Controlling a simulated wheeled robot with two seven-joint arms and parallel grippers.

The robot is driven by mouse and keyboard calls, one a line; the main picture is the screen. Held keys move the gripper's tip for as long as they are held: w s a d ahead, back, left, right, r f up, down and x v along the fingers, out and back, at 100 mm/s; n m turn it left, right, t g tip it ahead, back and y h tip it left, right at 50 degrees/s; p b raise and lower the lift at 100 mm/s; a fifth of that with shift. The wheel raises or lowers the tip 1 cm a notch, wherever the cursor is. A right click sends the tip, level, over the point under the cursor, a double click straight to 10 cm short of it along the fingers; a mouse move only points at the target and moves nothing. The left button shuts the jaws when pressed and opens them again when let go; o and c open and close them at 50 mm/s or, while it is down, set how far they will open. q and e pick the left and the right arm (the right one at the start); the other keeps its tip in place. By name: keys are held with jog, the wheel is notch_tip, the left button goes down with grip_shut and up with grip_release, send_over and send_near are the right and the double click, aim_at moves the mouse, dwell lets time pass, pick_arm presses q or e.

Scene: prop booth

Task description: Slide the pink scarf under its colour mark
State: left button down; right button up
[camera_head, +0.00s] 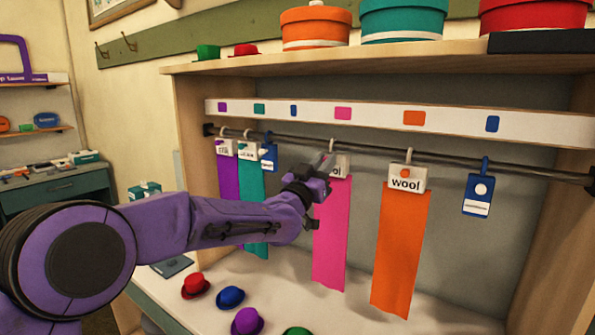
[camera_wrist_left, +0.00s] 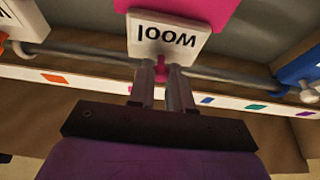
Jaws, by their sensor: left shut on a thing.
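The pink scarf (camera_head: 331,240) hangs from the rail (camera_head: 450,165) under a white tag, between the teal and orange scarves. Its tag, reading "wool", shows upside down in the left wrist view (camera_wrist_left: 165,36), with pink cloth (camera_wrist_left: 190,8) above it. My left gripper (camera_head: 322,170) is shut on the small pink knob at the tag. The tag is partly hidden by the gripper in the head view. The pink mark (camera_head: 343,113) on the white strip (camera_head: 380,113) is above the scarf's hook, slightly to its right in the picture. My right gripper is out of view.
Purple (camera_head: 229,180) and teal (camera_head: 250,185) scarves and a blue tag (camera_head: 268,156) hang to the left. The orange scarf (camera_head: 400,245) and another blue tag (camera_head: 478,194) hang to the right, with rail gaps between. Small hats (camera_head: 230,297) stand on the counter below.

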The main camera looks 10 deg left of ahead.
pick_arm(q)
jog(key=shift+s+d+r, duration=0.1)
jog(key=shift+s+d, duration=0.15)
jog(key=shift+d, duration=0.3)
jog(key=shift+s+d, duration=0.2)
jog(key=shift+d, duration=0.35)
jog(key=c, duration=1.1)
grip_release()
jog(key=shift+o, duration=0.2)
jog(key=shift+s+f+b, duration=0.15)
jog(key=shift+f+b, duration=0.05)
jog(key=shift+b, duration=0.1)
jog(key=b+v, duration=0.4)
jog(key=v, duration=0.6)
jog(key=shift+b, duration=0.3)
